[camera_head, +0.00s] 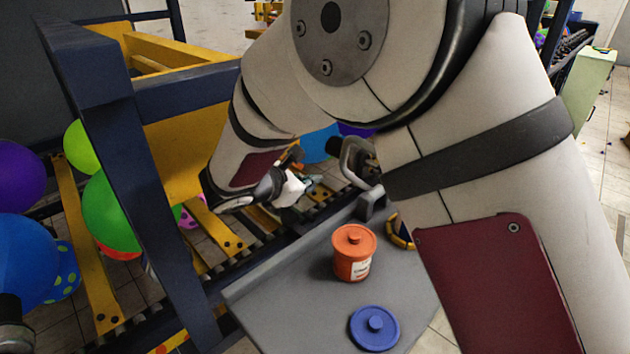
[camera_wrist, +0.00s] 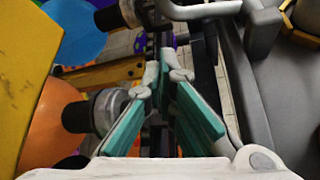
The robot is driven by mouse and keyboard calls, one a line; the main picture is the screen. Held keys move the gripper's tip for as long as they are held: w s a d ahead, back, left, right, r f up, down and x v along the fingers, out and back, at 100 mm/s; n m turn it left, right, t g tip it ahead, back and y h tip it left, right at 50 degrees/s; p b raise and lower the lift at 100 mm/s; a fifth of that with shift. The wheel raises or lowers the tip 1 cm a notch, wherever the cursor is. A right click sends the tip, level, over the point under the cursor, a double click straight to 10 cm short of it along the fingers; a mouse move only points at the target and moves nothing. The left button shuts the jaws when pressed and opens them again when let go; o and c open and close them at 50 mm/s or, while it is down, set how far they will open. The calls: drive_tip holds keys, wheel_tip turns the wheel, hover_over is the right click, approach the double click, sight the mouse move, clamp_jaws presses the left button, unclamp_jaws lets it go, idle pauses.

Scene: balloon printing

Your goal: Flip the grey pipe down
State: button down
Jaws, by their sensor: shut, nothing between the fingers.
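The grey pipe (camera_head: 349,152) is a bent tube near the far end of the grey table in the head view. In the wrist view its bent length (camera_wrist: 205,10) crosses the top edge, ahead of my fingertips, and joins a grey block at right. My gripper (camera_head: 308,184) is left of the pipe in the head view, partly hidden by my arm. In the wrist view my gripper (camera_wrist: 166,70), with teal pads, is shut and empty, apart from the pipe. Much of the pipe is out of the wrist frame.
An orange lidded pot (camera_head: 352,254) and a blue lid (camera_head: 374,328) are on the grey table (camera_head: 290,290). A dark nozzle (camera_wrist: 92,114) with an orange balloon (camera_wrist: 48,128) is close left of my fingers. A blue balloon (camera_wrist: 75,28) is beyond. A dark frame post (camera_head: 150,200) stands left.

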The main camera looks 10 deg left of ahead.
drive_tip(key=x, duration=0.8)
drive_tip(key=shift+w+p, duration=0.25)
drive_tip(key=shift+p, duration=0.05)
